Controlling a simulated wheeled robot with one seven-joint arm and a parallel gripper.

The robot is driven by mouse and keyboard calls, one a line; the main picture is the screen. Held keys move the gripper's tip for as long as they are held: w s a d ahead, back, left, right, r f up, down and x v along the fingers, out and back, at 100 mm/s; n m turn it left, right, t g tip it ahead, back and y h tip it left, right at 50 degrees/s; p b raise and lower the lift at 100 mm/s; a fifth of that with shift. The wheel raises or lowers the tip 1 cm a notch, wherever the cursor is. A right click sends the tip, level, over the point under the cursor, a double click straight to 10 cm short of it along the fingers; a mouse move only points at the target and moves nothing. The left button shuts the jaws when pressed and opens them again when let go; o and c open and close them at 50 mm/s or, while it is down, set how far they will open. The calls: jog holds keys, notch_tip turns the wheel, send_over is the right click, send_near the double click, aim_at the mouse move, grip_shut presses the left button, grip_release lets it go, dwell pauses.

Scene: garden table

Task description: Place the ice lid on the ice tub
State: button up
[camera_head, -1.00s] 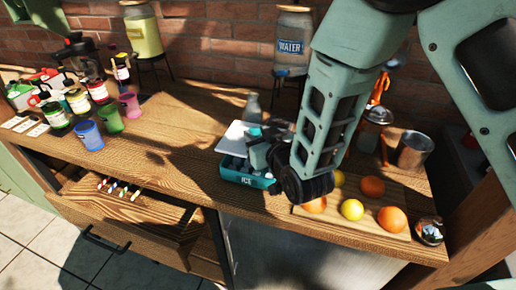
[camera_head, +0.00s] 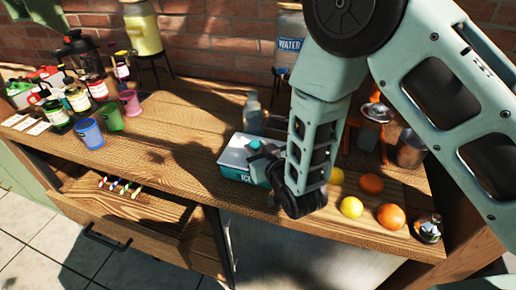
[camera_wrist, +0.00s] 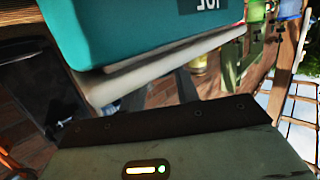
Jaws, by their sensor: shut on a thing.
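The teal ice tub (camera_head: 232,173) stands on the wooden counter near its front edge, with its ICE label facing forward. The white ice lid (camera_head: 234,150) lies level across the tub's top and hides the inside. My gripper (camera_head: 259,152) is shut on the lid's grip at the top, coming from the right. In the wrist view the teal tub (camera_wrist: 140,30) appears upside down, with the pale lid (camera_wrist: 150,72) along its rim. I cannot tell whether the lid is fully seated. The jaws' contact is partly hidden by my wrist.
A cutting board (camera_head: 325,223) with oranges and lemons lies right of the tub. A clear bottle (camera_head: 252,108) stands behind it. Colored cups (camera_head: 89,134) and several bottles are at the left. An open drawer (camera_head: 125,205) juts out below. The counter left of the tub is clear.

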jog(key=shift+f, duration=0.25)
jog(key=o, duration=1)
jog(key=shift+r+p, duration=0.45)
jog(key=shift+r, duration=0.15)
jog(key=shift+s+d, duration=0.15)
jog(key=shift+s, duration=0.2)
jog(key=shift+p+v, duration=0.7)
jog(key=shift+v, duration=4.95)
